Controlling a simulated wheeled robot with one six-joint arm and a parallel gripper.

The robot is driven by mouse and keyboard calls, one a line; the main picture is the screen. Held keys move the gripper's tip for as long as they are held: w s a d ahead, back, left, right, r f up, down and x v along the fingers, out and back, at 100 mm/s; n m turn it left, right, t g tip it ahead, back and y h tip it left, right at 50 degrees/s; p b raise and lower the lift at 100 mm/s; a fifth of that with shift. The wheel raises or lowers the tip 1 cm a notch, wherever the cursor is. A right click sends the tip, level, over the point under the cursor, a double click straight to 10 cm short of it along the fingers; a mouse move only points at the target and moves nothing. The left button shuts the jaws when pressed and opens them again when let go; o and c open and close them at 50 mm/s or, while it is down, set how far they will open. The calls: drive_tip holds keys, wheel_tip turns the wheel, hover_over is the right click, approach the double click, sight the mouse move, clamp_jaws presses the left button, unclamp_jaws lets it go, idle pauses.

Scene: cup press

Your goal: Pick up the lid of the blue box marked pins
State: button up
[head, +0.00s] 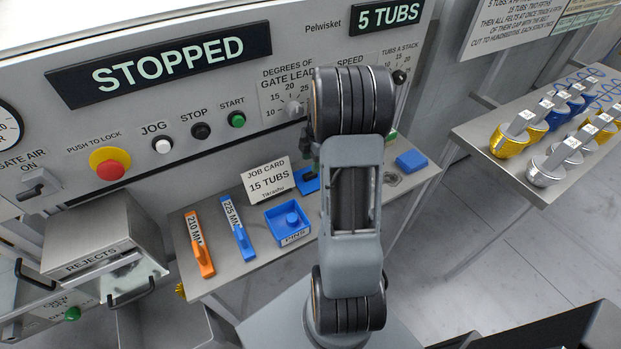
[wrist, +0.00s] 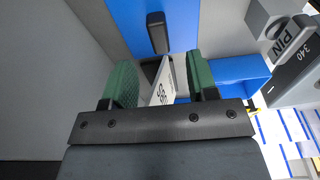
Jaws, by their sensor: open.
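The blue box marked PINS (head: 295,237) stands on the grey shelf in the head view, left of my arm. In the head view my arm hides most of my gripper, which is beyond the box near the panel. In the wrist view my gripper (wrist: 160,82) is open, with two green finger pads apart. A tilted white piece with dark lettering (wrist: 162,84) shows between the pads; I cannot tell whether it is touched. I cannot identify the box for certain in the wrist view.
Left of the box lie an orange 210 MM piece (head: 199,246) and a blue 225 MM piece (head: 238,232). A white job card (head: 268,182) stands behind it. A blue block (head: 411,160) lies right of my arm. A rejects bin (head: 100,250) is at left.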

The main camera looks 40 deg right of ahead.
sight(310, 174)
drive_tip(key=shift+w+a+f+p, duration=0.1)
drive_tip(key=shift+a+f+p, duration=0.1)
drive_tip(key=shift+f, duration=1.25)
drive_tip(key=shift+a+f+p, duration=0.1)
drive_tip(key=shift+a+f, duration=0.1)
drive_tip(key=shift+f, duration=1.2)
clamp_jaws()
